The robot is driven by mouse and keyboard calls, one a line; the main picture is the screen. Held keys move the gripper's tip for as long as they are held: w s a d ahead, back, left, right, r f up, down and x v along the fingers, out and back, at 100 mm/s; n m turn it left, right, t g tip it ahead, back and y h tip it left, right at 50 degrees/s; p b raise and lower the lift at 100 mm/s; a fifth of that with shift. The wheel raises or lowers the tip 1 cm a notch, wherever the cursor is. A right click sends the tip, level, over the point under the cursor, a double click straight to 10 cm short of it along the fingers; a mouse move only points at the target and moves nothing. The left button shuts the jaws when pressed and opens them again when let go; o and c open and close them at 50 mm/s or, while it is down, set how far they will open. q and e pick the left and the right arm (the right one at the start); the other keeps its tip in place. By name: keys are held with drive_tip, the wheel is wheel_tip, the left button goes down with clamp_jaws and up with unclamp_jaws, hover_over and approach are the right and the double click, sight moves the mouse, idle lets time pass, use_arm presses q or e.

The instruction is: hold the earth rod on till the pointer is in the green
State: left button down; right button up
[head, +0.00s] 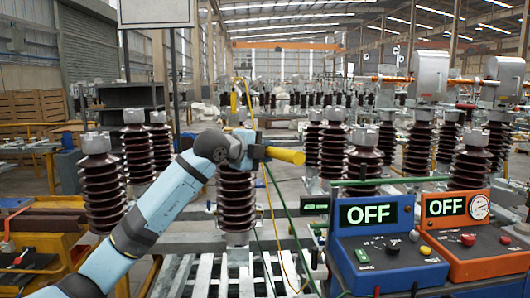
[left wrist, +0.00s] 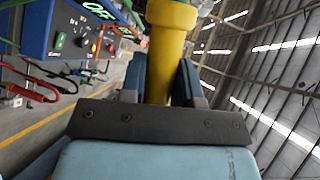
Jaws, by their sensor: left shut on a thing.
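My left gripper (head: 256,151) is shut on the yellow earth rod (head: 285,155), in front of a brown ribbed insulator (head: 237,196). The rod also shows between my fingers in the left wrist view (left wrist: 170,40). A thin yellow hook-shaped piece (head: 240,88) stands above the gripper; whether it touches the insulator's top cannot be told. Yellow and green leads hang below. The round dial (head: 479,207) is on the orange box (head: 475,240); its pointer is too small to read. The box's display says OFF. My right gripper is not in view.
A blue box (head: 385,255), also showing OFF, stands left of the orange one. Brown insulators stand on both sides, including a near one at left (head: 103,190). A metal slatted frame (head: 200,275) lies below my gripper. A grey sign panel (head: 155,12) hangs at upper left.

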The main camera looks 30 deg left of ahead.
use_arm(q)
drive_tip(key=shift+w+a+r, duration=0.15)
drive_tip(key=shift+w+a, duration=0.1)
drive_tip(key=shift+w, duration=0.05)
idle(3.0)
drive_tip(key=shift+s+d+f+b, duration=0.2)
drive_tip(key=shift+s+d+b, duration=0.1)
drive_tip(key=shift+s, duration=0.15)
drive_tip(key=s+d+b, duration=0.2)
drive_tip(key=s+d, duration=0.2)
drive_tip(key=s, duration=0.3)
drive_tip(key=shift+s+d+r, duration=0.15)
drive_tip(key=shift+s+d, duration=0.15)
idle(0.3)
